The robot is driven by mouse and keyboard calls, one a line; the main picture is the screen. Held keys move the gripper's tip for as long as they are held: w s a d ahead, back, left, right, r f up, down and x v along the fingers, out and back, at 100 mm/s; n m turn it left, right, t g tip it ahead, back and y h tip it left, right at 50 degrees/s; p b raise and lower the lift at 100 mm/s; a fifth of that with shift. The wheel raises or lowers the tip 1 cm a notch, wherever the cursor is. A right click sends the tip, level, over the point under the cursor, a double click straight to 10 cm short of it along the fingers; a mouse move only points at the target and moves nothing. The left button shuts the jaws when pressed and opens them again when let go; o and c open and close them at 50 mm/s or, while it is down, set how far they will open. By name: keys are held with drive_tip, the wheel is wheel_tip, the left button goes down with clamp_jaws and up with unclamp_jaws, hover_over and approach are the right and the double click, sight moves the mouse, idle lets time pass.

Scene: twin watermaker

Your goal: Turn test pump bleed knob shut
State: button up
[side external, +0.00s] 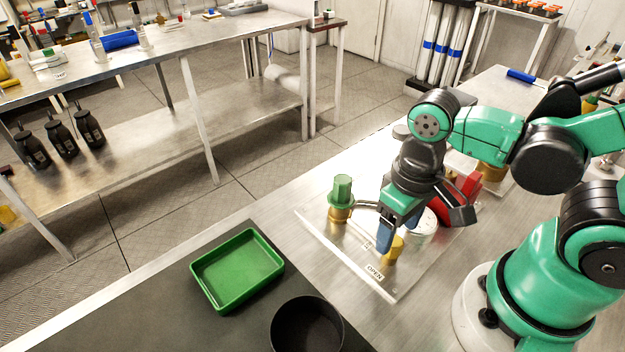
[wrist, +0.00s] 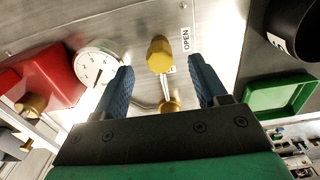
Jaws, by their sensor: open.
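The yellow bleed knob (side external: 394,248) stands on the clear test pump plate (side external: 397,292), beside an "OPEN" label (side external: 375,271). My gripper (side external: 387,240) points down at the knob, its blue fingers open. In the wrist view the six-sided knob (wrist: 160,53) shows between the tips of my gripper (wrist: 160,63), with a gap on each side. No contact shows. The "OPEN" label (wrist: 186,40) is just right of the knob there. A white dial gauge (wrist: 97,63) lies left of the fingers. My fingers partly hide the knob in the side view.
A green knob on a brass fitting (side external: 343,190) stands on the plate's left. A red part (side external: 466,190) is behind my gripper. A green tray (side external: 237,270) and a black bowl (side external: 307,325) sit on the dark mat at front left.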

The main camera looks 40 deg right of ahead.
sight(395, 241)
drive_tip(key=shift+r, duration=1.6)
drive_tip(key=w+d+r+t, duration=0.4)
drive_tip(key=w+t, duration=0.3)
drive_tip(key=w, duration=0.1)
drive_tip(key=shift+w+r, duration=0.35)
drive_tip(key=shift+w, duration=0.05)
